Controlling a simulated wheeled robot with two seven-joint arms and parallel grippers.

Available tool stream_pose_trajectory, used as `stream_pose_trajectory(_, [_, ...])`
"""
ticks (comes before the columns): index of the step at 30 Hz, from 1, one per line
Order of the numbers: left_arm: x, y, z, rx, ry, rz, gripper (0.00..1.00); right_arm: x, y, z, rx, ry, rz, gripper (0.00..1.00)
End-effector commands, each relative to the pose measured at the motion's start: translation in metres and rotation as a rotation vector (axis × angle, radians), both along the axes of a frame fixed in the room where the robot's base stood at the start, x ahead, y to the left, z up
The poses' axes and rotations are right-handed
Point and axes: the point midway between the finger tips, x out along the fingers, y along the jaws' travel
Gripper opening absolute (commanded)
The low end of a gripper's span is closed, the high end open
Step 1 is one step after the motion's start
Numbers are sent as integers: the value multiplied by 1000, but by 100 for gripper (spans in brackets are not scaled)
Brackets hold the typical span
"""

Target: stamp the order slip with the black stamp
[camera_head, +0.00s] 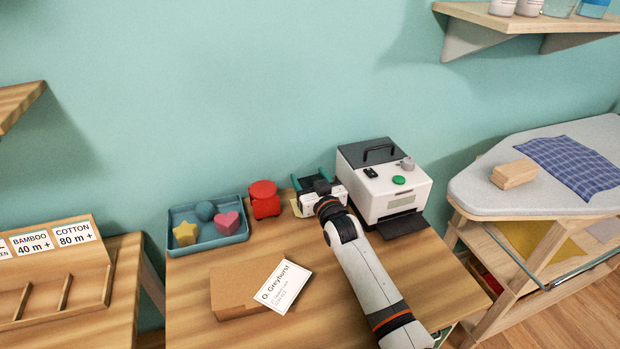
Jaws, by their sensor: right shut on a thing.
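My right gripper (322,191) is at the back middle of the wooden table, reached by my arm from the lower right. It is shut on a small dark thing, which looks like the black stamp but is mostly hidden by the gripper and wrist. My left gripper is not in view.
A teal item (315,179) stands behind the gripper, and a white printer (395,190) close on its right. Left are a red object (264,199) and a blue tray (207,240) with shapes. A cardboard parcel (238,296) bears a white name card (283,287).

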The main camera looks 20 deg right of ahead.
Motion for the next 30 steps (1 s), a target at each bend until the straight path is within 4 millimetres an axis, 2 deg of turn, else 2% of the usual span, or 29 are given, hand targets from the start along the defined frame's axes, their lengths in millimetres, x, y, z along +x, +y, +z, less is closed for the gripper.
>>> stream_pose_trajectory(1, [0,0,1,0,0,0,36,-1,0,-6,-1,13,0,39])
stream_pose_trajectory(30, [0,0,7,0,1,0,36,-1,0,-3,-1,11,-1,39])
